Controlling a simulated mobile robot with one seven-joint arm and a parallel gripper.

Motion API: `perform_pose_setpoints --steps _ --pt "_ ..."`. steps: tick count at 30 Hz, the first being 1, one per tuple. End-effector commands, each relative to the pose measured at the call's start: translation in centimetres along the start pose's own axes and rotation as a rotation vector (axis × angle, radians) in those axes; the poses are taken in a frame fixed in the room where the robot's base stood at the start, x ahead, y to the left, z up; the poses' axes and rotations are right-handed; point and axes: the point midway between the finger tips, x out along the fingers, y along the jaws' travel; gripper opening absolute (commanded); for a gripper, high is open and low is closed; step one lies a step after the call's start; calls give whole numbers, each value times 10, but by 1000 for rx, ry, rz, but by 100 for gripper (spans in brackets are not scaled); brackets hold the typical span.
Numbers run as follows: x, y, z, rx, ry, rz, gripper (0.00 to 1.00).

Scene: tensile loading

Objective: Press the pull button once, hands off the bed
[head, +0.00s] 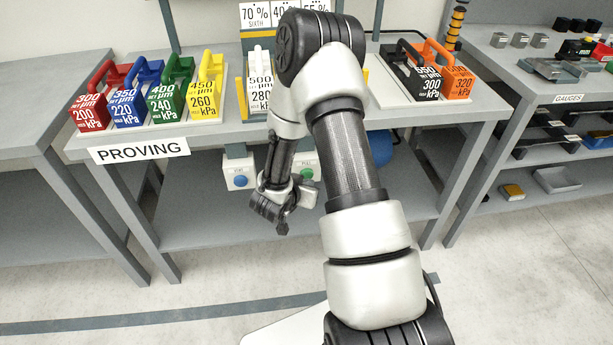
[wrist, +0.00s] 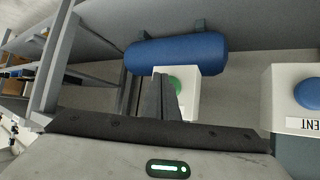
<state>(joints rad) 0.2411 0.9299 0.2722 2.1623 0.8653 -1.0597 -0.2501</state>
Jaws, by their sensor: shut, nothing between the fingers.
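The pull button is a green button (head: 306,174) on a white box under the bench's front edge, partly behind my arm in the head view. In the wrist view the green button (wrist: 175,85) shows on its white box (wrist: 191,92), just beyond the fingers and partly covered by them. My gripper (head: 282,228) is shut and empty, below the benchtop and in front of the boxes. Its closed fingers (wrist: 159,78) overlap the box in the wrist view; I cannot tell whether they touch. A white 500/280 kPa block (head: 259,82) stands at the bed, partly hidden by my arm.
A blue button (head: 240,181) on a second white box is left of the green one. A blue cylinder (wrist: 178,53) lies behind. Red, blue, green and yellow blocks (head: 204,101) stand benchtop left, black and orange ones (head: 457,84) right. The floor in front is clear.

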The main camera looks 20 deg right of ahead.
Motion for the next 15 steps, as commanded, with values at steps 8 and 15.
perform_pose_setpoints --steps 8,15 --pt "-19 13 15 -3 -1 -2 0" --pt "-35 25 26 -2 0 -1 0"
